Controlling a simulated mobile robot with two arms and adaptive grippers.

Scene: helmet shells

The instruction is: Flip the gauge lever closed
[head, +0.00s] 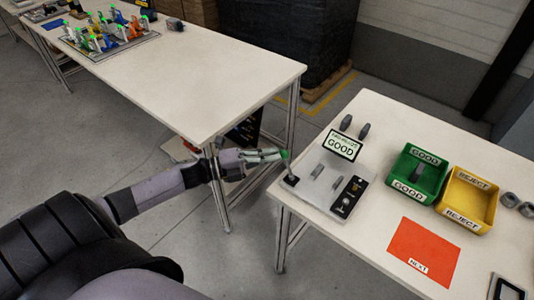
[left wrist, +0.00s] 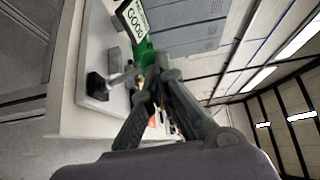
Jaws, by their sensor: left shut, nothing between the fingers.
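The gauge (head: 322,192) is a light grey plate on the near left corner of the right table. A black block (head: 291,180) sits at its left end, and a thin grey lever (head: 288,167) rises from it. My left gripper (head: 284,155) is shut and empty, its green-tipped fingers just above the lever's upper end. In the left wrist view, the lever (left wrist: 123,77) reaches from the black block (left wrist: 97,86) towards my left gripper (left wrist: 152,82). Whether they touch is unclear. My right gripper is out of view.
A GOOD sign (head: 342,145) stands behind the gauge, with two dark grey pieces beyond it. A green bin (head: 435,186), a yellow bin (head: 491,207) and an orange mat (head: 423,251) lie to its right. Another table (head: 190,85) stands behind my left arm.

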